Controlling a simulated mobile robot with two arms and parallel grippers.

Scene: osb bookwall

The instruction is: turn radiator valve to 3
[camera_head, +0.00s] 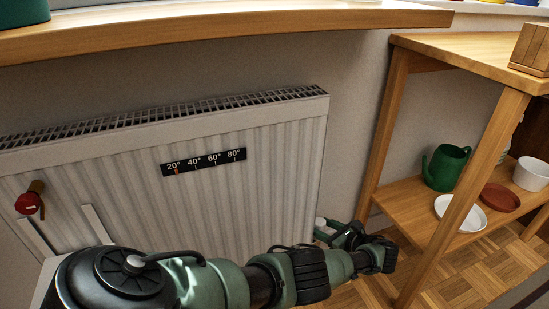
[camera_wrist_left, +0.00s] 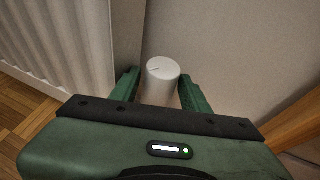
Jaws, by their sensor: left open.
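The white round radiator valve knob (camera_wrist_left: 160,72) stands between the two green fingers of my left gripper (camera_wrist_left: 162,91) in the left wrist view. The fingers are open, one on each side of it; I cannot tell whether they touch it. My right gripper is not in view.
A black temperature strip (camera_head: 204,162) and a red knob (camera_head: 27,203) are on the radiator. A wooden sill (camera_head: 220,35) runs above. A wooden shelf unit (camera_head: 462,210) at right holds a green watering can (camera_head: 446,167), a white plate (camera_head: 461,214) and a white pot (camera_head: 532,174).

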